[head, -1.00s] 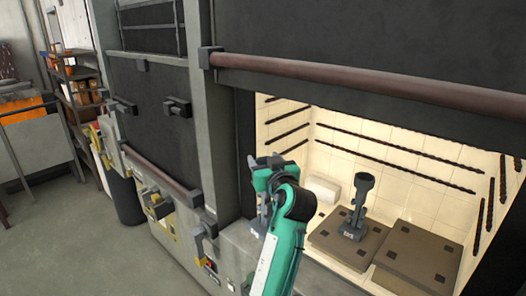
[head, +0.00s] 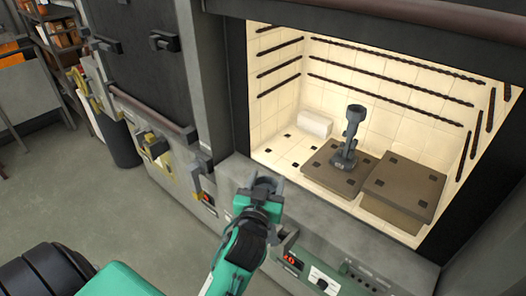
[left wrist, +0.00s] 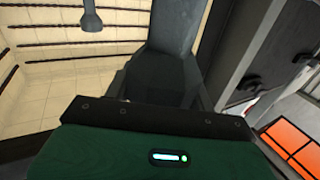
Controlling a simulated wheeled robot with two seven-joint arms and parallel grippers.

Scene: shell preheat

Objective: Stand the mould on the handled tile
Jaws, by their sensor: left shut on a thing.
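My left gripper (head: 263,188) is in front of the open kiln, over its front sill, shut on a grey piece that appears to be the mould. In the left wrist view the grey mould (left wrist: 174,28) rises between the fingers; its far end is cut off. Two brown tiles with dark square marks lie in the kiln. The left tile (head: 317,174) bears a dark grey cup-topped piece (head: 350,135), standing upright. The right tile (head: 405,186) is bare and sits higher, on a block. I cannot make out a handle on either. My right gripper is not in view.
A white block (head: 314,124) lies at the kiln's back left. The pale kiln floor (head: 284,150) left of the tiles is clear. Dark rods line the walls, and the door edge (head: 400,14) hangs above. Latches and a control panel (head: 325,280) are on the front.

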